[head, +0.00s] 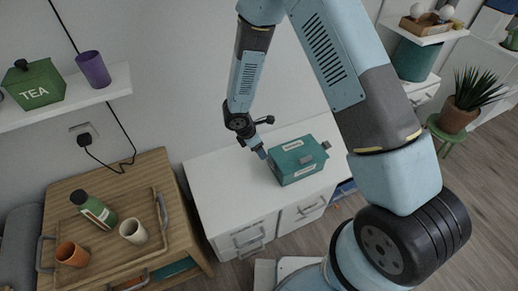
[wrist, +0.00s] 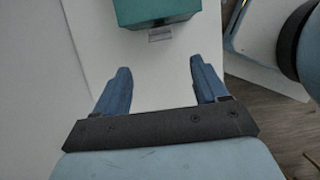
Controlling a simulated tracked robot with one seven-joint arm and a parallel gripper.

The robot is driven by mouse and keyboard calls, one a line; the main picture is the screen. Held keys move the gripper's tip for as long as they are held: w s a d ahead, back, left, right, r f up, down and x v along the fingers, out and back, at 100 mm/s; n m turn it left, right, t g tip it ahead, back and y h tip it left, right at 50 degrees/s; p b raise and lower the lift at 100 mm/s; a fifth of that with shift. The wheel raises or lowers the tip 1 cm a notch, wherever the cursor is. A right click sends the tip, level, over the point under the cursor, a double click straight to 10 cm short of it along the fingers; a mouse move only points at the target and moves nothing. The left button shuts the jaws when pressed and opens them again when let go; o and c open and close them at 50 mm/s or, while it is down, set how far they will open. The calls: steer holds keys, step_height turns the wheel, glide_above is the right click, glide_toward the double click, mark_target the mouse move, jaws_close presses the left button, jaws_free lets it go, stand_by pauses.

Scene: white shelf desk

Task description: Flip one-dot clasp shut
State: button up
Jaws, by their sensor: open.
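A teal box (head: 297,165) with pale labels sits on the white desk, its lid down. A grey clasp (head: 306,159) shows on its front side and another grey tab (head: 326,145) at its right end. I cannot make out dots on either. In the wrist view the box (wrist: 155,10) is at the top edge, partly cut off, with a grey clasp (wrist: 160,35) jutting from its near side. My gripper (wrist: 157,74) is open and empty, with the clasp a little beyond its fingertips. In the head view my gripper (head: 263,153) is just left of the box.
The white desk (head: 222,188) is clear to the left of the box, and its drawers are below. A wooden side table (head: 175,215) with a tray, bottle and cups stands at the left. A wall shelf holds a tea box (head: 35,85) and a purple cup (head: 93,69).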

steer(key=shift+c, duration=0.2)
